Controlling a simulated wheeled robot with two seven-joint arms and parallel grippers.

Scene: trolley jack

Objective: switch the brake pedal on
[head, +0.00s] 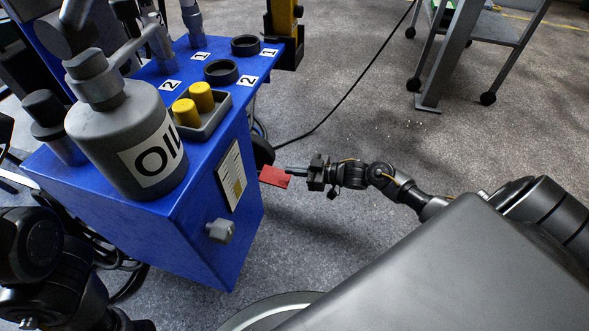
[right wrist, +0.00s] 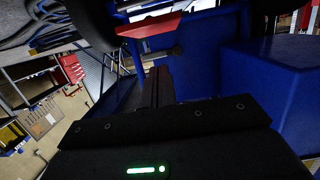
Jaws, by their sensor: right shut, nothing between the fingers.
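The brake pedal is a flat red plate (head: 273,177) low beside the right side of the blue trolley jack cabinet (head: 190,225). It also shows as a red bar (right wrist: 150,25) at the top of the right wrist view. My right gripper (head: 290,170) is shut and empty, with its fingertips at the pedal's right end in the head view. In the right wrist view the closed fingers (right wrist: 158,85) point toward the pedal, below it in the picture. I cannot tell whether they touch it. My left arm shows at the lower left, but its gripper is not visible.
A grey oil bottle (head: 125,130) and a tray with yellow caps (head: 205,122) stand on the cabinet. A grey knob (head: 220,230) sticks out of its side. A black cable (head: 340,100) crosses the floor. A wheeled cart (head: 480,30) stands at the back right.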

